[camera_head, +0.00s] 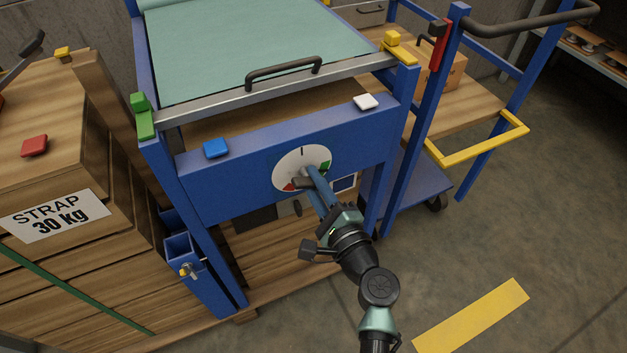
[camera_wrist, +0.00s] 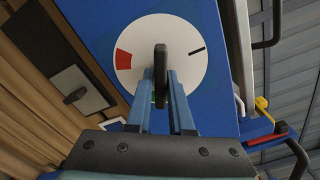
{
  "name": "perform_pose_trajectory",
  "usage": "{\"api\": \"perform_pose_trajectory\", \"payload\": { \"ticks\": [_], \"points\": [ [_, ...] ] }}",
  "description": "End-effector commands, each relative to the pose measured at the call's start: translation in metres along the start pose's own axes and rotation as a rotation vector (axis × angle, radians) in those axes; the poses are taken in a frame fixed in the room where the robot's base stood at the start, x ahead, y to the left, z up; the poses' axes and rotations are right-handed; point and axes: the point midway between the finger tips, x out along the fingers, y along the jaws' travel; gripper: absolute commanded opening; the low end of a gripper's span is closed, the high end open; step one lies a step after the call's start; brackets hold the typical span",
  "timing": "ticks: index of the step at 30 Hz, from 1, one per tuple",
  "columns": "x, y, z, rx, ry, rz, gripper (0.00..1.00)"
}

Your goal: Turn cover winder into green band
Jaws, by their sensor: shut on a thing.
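The cover winder is a dark handle (camera_wrist: 160,72) at the middle of a white round dial (camera_head: 290,160) on the blue front panel. The dial carries a red band (camera_wrist: 123,60), a black tick (camera_wrist: 197,51) and a green band (camera_head: 325,168). In the head view the tick is at the top, red at the lower left and green at the right. My gripper (camera_wrist: 161,92) has its two blue fingers shut on the handle, one on each side. In the wrist view most of the green band is hidden behind fingers and handle, so exact alignment cannot be told.
The frame carries a blue button (camera_head: 216,148), a white button (camera_head: 366,102) and a grey cover bar with a black handle (camera_head: 283,72). Wooden crates (camera_head: 50,150) stand at left, a blue cart with a yellow rail (camera_head: 480,148) at right. The floor at lower right is clear.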

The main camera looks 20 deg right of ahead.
Motion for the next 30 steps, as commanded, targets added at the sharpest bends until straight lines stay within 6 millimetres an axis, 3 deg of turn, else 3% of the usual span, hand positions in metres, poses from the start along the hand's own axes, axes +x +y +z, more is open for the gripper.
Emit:
{"api": "perform_pose_trajectory", "payload": {
  "ticks": [19,20,24,30],
  "points": [
    [-0.0009,0.0009,-0.0018,0.0,0.004,0.001,0.0],
    [-0.0009,0.0009,-0.0017,0.0,0.004,0.001,0.25],
    [-0.0007,0.0007,-0.0013,0.0,0.003,0.001,0.5],
    [-0.0003,0.0002,-0.0006,0.0,0.001,0.0,0.5]
  ]
}}
